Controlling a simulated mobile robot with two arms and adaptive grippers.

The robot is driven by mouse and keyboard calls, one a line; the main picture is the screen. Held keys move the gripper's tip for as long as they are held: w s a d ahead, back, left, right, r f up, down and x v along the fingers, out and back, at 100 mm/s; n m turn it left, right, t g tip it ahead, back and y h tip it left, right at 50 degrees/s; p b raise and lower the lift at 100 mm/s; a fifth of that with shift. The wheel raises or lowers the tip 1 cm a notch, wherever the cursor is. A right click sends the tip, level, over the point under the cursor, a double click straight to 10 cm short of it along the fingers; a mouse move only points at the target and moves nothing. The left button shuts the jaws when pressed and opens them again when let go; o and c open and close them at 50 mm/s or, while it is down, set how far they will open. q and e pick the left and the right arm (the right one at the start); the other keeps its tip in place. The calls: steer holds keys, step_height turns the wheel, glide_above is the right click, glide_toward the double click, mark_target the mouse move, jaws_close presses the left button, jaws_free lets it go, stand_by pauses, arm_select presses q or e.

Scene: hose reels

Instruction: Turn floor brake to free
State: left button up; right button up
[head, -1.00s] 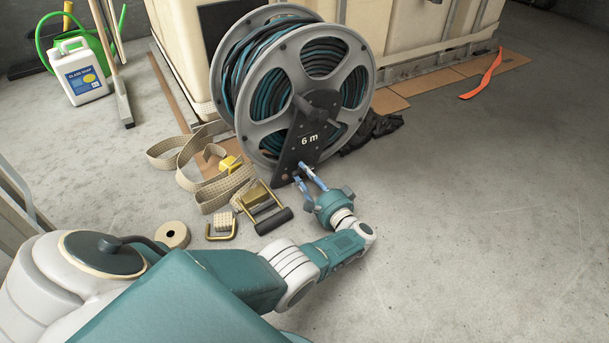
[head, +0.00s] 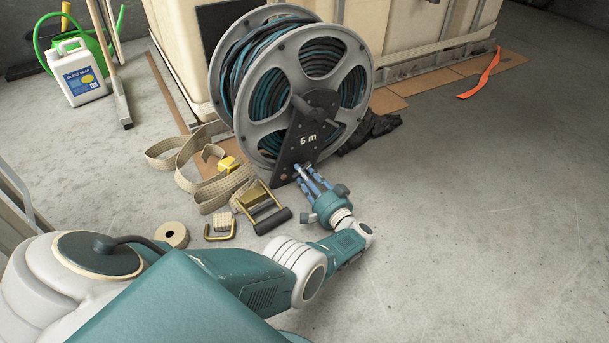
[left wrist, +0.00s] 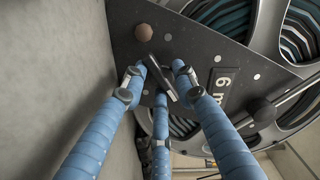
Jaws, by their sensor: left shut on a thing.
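The hose reel (head: 291,79) stands on the floor, with grey flanges and dark and teal hose. Its dark side plate (head: 303,142) is marked "6 m" and also shows in the left wrist view (left wrist: 205,50). My left gripper (head: 304,172) reaches the lower part of this plate with its blue fingers. In the left wrist view the fingers are closed around a small dark lever (left wrist: 163,80) on the plate, which I take to be the floor brake. The fingertips partly hide it. A brown round bolt head (left wrist: 143,32) sits beside it. My right gripper is not in view.
A ratchet strap (head: 265,208) and webbing (head: 190,165) lie left of the reel. A tape roll (head: 172,235) is nearer. A large cream tank (head: 420,30) stands behind. Dark cloth (head: 372,131) lies right of the reel. The floor at right is mostly clear.

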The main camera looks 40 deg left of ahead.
arm_select(q)
steer(key=shift+s+a+f+n, duration=0.2)
steer(key=shift+s+f+n, duration=0.15)
steer(key=shift+s+n, duration=0.15)
steer(key=o, duration=1.1)
steer(key=shift+a, duration=0.1)
steer(key=shift+c, duration=0.2)
steer(key=shift+w+r, duration=0.2)
steer(key=shift+w, duration=0.05)
